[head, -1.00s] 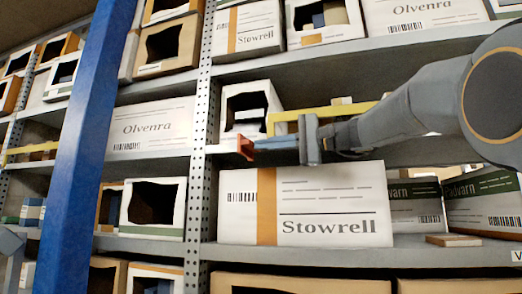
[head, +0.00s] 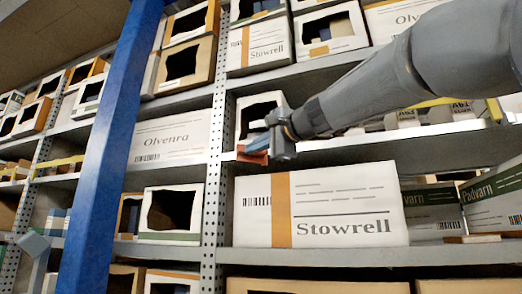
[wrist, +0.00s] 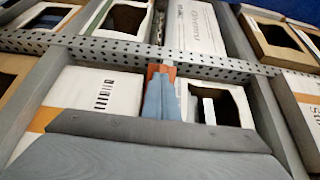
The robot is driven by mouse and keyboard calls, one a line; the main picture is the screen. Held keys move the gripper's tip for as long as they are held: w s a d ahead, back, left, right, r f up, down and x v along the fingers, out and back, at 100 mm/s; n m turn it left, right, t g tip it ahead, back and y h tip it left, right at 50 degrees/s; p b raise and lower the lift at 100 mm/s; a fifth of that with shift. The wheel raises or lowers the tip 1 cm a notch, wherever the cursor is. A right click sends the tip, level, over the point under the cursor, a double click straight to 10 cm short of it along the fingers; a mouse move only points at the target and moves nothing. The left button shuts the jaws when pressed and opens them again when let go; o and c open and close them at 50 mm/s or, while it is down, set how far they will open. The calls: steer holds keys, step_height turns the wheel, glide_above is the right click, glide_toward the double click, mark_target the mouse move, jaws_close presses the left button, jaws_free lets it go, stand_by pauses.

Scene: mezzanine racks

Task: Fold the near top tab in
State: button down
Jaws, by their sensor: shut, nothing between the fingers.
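My gripper (head: 254,150) is shut and empty, its blue fingers with orange tips pressed together. It is in front of the shelf edge, above the upper left part of the large white Stowrell box (head: 345,200). The fingers also show mid-frame in the wrist view (wrist: 161,90). The Stowrell box has an orange stripe and its printed front looks closed. Behind the gripper, a white box with a torn dark opening (head: 243,115) stands on the shelf above; the gripper partly covers it. I cannot make out a top tab on any box.
A blue post (head: 112,150) stands at the left. A perforated grey upright (head: 214,150) is left of my gripper. Padvarn boxes (head: 490,203) stand right of the Stowrell box. A white Olvenra box (head: 168,138) sits left of the upright. Grey shelf edges run across above and below.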

mark_target(241, 150)
steer(key=a, duration=0.1)
steer(key=w+a, duration=0.2)
steer(key=shift+a, duration=0.25)
steer(key=shift+s, duration=0.1)
steer(key=s+a+b, duration=0.2)
steer(key=s, duration=1.1)
steer(key=shift+s, duration=0.4)
